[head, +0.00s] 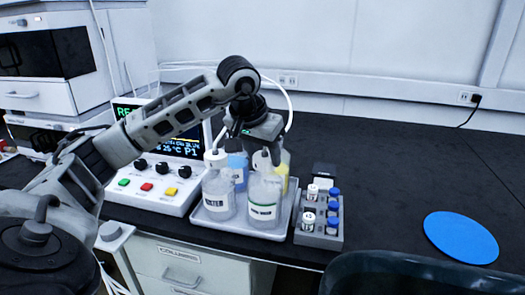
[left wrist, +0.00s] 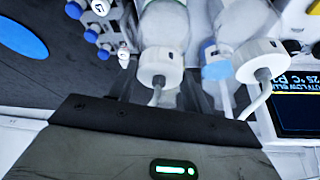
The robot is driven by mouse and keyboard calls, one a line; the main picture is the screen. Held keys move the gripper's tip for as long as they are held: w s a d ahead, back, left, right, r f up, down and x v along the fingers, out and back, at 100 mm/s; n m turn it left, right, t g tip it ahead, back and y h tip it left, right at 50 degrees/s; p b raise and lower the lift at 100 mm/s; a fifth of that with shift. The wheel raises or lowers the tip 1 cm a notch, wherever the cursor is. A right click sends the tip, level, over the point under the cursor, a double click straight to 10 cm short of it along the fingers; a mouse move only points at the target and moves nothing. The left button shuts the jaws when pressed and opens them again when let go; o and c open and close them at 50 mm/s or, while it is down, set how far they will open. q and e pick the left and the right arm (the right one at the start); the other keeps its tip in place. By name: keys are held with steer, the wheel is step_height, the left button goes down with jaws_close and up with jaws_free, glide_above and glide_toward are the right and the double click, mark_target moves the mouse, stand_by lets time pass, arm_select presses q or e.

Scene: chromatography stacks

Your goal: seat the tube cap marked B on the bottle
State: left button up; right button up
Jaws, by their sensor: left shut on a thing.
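My left gripper (head: 262,150) points down over the front right clear bottle (head: 264,203), which has a green-striped label. It is shut on a white tube cap (head: 262,160), which also shows in the left wrist view (left wrist: 158,74) with a pale tube. The cap is at the bottle's mouth; I cannot tell whether it is fully seated. No letter B is readable on it. A second clear bottle (head: 218,190), labelled as water, stands to the left with a white tube cap (head: 216,158). My right gripper is not in view.
The bottles stand in a grey tray (head: 283,222), with a blue bottle (head: 238,170) and a yellow one (head: 285,175) behind. A vial rack (head: 318,240) is close at the right. A control console (head: 150,190) is at the left. A blue disc (head: 460,238) lies on the black bench.

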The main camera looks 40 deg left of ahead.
arm_select(q)
steer(key=shift+f, duration=0.1)
stand_by(0.3)
steer(key=shift+f, duration=0.35)
steer(key=o, duration=1.5)
steer(key=shift+c, duration=0.2)
